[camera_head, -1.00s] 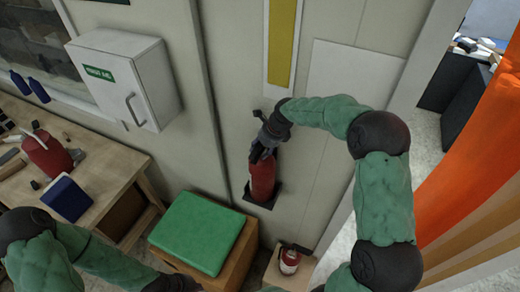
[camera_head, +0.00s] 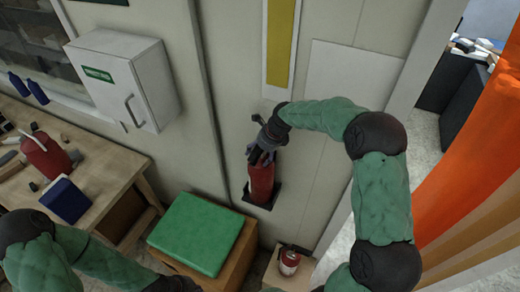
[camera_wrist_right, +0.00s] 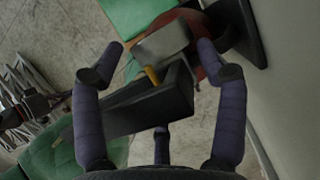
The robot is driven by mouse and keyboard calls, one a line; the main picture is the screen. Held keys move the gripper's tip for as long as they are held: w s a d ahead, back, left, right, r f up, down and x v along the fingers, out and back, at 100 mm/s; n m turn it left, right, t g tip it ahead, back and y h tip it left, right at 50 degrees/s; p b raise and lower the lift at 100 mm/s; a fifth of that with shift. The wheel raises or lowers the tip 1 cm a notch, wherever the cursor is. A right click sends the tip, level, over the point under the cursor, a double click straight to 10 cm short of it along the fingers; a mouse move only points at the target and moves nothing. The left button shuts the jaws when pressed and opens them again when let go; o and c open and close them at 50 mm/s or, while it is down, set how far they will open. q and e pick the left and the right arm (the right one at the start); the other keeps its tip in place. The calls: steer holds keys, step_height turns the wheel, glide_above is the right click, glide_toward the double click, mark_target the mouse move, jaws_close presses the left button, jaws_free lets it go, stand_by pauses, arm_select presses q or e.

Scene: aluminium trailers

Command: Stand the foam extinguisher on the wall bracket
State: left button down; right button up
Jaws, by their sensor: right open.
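A red extinguisher (camera_head: 261,186) stands upright on the black foot plate of the wall bracket (camera_head: 274,200), against the grey wall. My right gripper (camera_head: 262,158) is at the extinguisher's top, its fingers open. In the right wrist view, the open fingers (camera_wrist_right: 163,62) lie on either side of the dark head and handle (camera_wrist_right: 150,106), with a bit of the red body (camera_wrist_right: 209,62) beyond. I cannot tell whether a finger touches it. My left arm shows at the lower left; its gripper is out of view.
A second, smaller red extinguisher with a pale label (camera_head: 289,262) stands low by the wall. A green-topped box (camera_head: 198,232) is left of the bracket. A white first aid cabinet (camera_head: 128,80) juts from the wall. A workbench (camera_head: 100,205) is at left, an orange curtain (camera_head: 465,175) at right.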

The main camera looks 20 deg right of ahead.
steer(key=shift+w+d+r, duration=0.1)
steer(key=shift+d+r, duration=0.05)
steer(key=shift+r, duration=0.3)
steer(key=v, duration=1.2)
